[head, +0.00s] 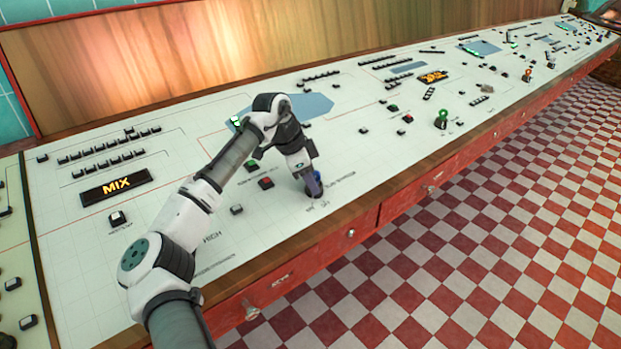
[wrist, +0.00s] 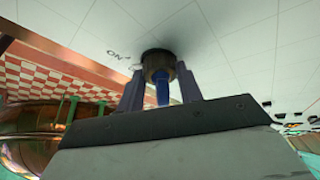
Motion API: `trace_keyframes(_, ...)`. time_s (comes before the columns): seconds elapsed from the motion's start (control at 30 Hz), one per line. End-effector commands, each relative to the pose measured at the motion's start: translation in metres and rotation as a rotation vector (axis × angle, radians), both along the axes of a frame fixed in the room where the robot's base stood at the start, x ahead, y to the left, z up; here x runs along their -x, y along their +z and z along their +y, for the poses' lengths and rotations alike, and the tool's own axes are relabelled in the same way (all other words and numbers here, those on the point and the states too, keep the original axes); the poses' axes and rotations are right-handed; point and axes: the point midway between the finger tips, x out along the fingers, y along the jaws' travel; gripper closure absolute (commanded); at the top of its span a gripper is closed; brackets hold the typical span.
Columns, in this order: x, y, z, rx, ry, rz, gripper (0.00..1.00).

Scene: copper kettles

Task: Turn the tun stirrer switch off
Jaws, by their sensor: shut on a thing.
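The tun stirrer switch is a knob with a dark round base (wrist: 157,62) and a blue grip (wrist: 162,93), seen in the wrist view on the white panel. The lettering "ON" is printed beside it; other marks near it are partly covered. My gripper (wrist: 160,92) has a finger on each side of the blue grip and is shut on it. In the head view my gripper (head: 314,190) points down at the panel near its front edge and mostly hides the switch. I cannot read which position the switch points to.
The long white console (head: 90,235) carries several black, green and red buttons and a lit MIX display (head: 116,187). Another knob with a green top (head: 443,115) stands farther right. Red drawers (head: 435,180) run below the wooden front edge.

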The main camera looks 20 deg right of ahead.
Motion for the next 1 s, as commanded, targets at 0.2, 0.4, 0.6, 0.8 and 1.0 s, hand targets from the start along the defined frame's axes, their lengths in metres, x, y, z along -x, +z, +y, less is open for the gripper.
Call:
trace_keyframes(0.2, 0.0007, 0.0001, -0.0001, 0.001, 0.026, 0.002, 0.87)
trace_keyframes(0.4, 0.0018, 0.0005, -0.0003, 0.002, 0.089, 0.003, 0.87)
trace_keyframes(0.6, 0.0025, 0.001, -0.0002, 0.001, 0.182, 0.003, 0.87)
trace_keyframes(0.8, 0.0034, 0.0011, -0.0006, 0.001, 0.282, 0.002, 0.87)
trace_keyframes(1.0, 0.0046, 0.001, -0.0012, 0.001, 0.381, 0.003, 0.87)
